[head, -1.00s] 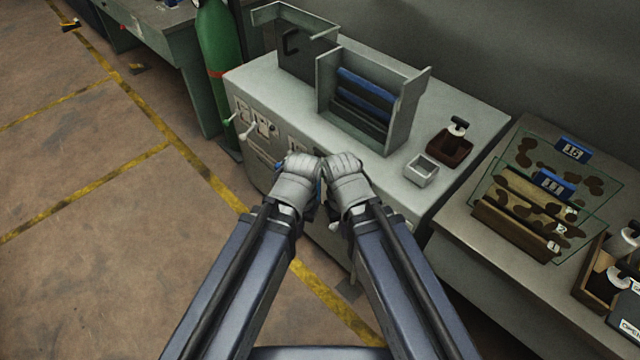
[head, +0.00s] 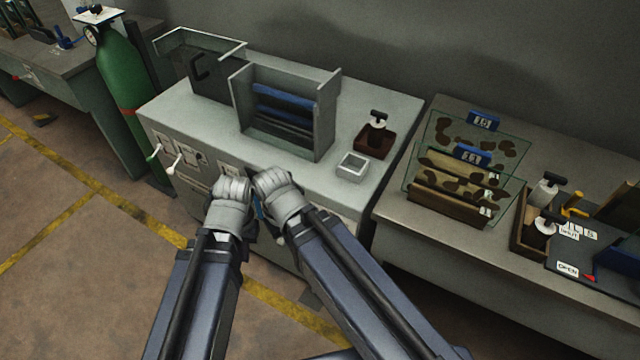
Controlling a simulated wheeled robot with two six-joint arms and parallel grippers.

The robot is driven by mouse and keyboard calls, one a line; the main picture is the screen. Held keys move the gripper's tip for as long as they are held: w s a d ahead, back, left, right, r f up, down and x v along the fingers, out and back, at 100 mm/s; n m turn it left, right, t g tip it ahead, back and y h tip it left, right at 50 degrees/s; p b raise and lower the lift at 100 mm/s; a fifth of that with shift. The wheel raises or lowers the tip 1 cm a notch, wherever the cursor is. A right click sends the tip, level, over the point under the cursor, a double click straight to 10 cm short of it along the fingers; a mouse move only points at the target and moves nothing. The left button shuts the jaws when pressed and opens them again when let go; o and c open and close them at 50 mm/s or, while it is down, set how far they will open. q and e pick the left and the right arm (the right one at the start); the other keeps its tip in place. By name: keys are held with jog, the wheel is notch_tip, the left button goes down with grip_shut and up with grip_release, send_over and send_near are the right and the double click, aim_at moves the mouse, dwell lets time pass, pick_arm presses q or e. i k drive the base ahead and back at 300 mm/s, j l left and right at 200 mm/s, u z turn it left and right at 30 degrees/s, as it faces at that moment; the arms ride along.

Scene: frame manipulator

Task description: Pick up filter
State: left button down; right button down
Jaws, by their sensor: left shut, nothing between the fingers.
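No object is clearly marked as the filter. Blue and dark slats (head: 285,105) also sit in an open grey box (head: 325,120) on the cabinet. My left gripper (head: 234,187) is shut and empty, low in front of the cabinet. My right gripper (head: 270,182) is close beside it; its fingertips are not clear. Both are well away from the plates.
The grey cabinet (head: 190,125) carries a small white tray (head: 353,168) and a brown holder (head: 372,143) with a black-handled tool. The right bench (head: 400,215) also holds a wooden box (head: 520,235) and a dark board (head: 575,262). A green cylinder (head: 125,75) stands left.

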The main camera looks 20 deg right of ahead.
aim_at(545, 191)
jog(key=z, duration=2.25)
